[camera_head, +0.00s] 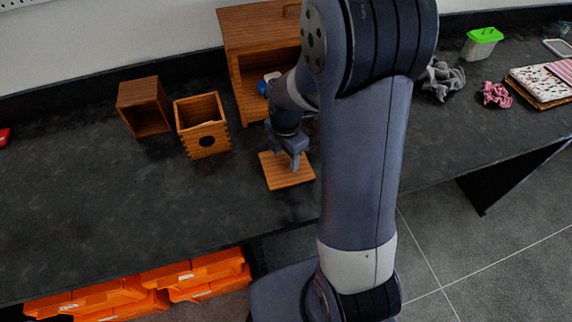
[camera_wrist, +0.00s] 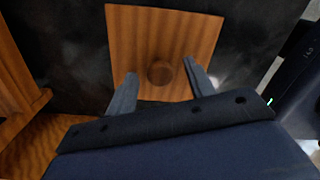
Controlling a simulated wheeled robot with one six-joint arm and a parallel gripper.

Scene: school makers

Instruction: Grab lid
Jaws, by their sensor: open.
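The lid is a flat square wooden board (camera_head: 285,178) lying on the dark countertop. In the wrist view the lid (camera_wrist: 165,35) has a round wooden knob (camera_wrist: 160,73) near its middle. My gripper (camera_head: 294,160) is over the lid, pointing down. In the wrist view my gripper (camera_wrist: 160,83) is open, with one finger on each side of the knob and gaps on both sides. I cannot tell how far the fingertips are above the lid's surface. The knob is hidden by my gripper in the head view.
An open wooden box (camera_head: 204,141) with a dark round spot and another wooden box (camera_head: 143,106) stand to the left. A larger wooden cabinet (camera_head: 255,28) stands behind. Grey cloth (camera_head: 443,80) and a pink scrunched cloth (camera_head: 496,94) lie right.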

